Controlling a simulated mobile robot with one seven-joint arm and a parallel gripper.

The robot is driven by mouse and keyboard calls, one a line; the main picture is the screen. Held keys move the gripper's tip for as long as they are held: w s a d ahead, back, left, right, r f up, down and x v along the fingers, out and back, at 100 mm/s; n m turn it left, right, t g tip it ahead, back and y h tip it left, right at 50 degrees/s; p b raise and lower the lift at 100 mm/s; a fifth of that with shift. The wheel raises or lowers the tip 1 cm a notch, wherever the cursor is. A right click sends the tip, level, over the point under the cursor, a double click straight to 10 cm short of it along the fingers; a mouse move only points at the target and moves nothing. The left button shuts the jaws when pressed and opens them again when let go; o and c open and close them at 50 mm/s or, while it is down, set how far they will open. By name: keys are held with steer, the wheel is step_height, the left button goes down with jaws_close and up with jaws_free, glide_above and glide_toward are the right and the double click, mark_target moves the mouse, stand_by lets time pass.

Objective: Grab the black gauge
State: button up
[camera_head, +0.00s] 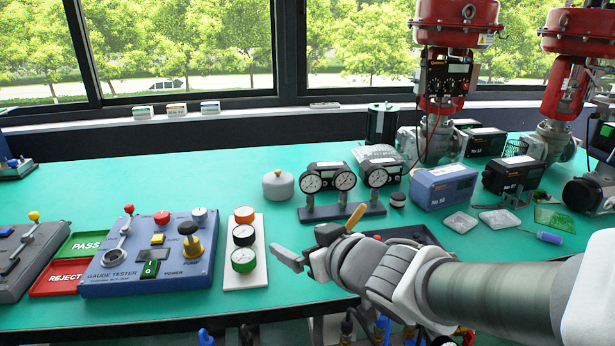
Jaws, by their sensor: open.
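The black gauge (243,235) has a pale round face. It sits in the middle of a white holder (256,276), between an orange gauge (244,214) above it in the picture and a green gauge (243,260) below it. My gripper (298,262) is to the right of the holder, pointing left, open and apart from the black gauge. I see no object between its fingers. My wrist and forearm come in from the right and hide part of the table behind them.
The blue gauge tester (150,282) with knobs and levers stands left of the holder. Green PASS (86,244) and red REJECT (66,277) trays lie farther left. A gauge stand (340,212) and a grey lidded pot (278,186) stand behind. Teal table (205,170) is clear at back left.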

steer(key=w+a+f+y+p, duration=0.1)
steer(key=w+a+f+p, duration=0.1)
steer(key=a+p, duration=0.3)
steer(key=shift+a+f+n+g+p, duration=0.15)
steer(key=shift+f+n+g+p, duration=0.35)
steer(key=shift+p, duration=0.4)
steer(key=shift+w+f+p, duration=0.15)
steer(key=shift+w+p, duration=0.1)
steer(key=shift+p, duration=0.65)
steer(key=b, duration=0.2)
glide_toward(246, 234)
steer(key=w+a+f, duration=0.2)
steer(key=shift+w+t, duration=0.25)
steer(key=shift+t, duration=0.05)
steer(key=b+x, duration=0.1)
steer(key=x, duration=0.3)
steer(key=shift+w+a+f, duration=0.15)
steer(key=shift+a, duration=0.15)
steer(key=shift+w+a+f, duration=0.1)
steer(key=shift+w+a, duration=0.25)
steer(key=shift+w, duration=0.15)
jaws_close()
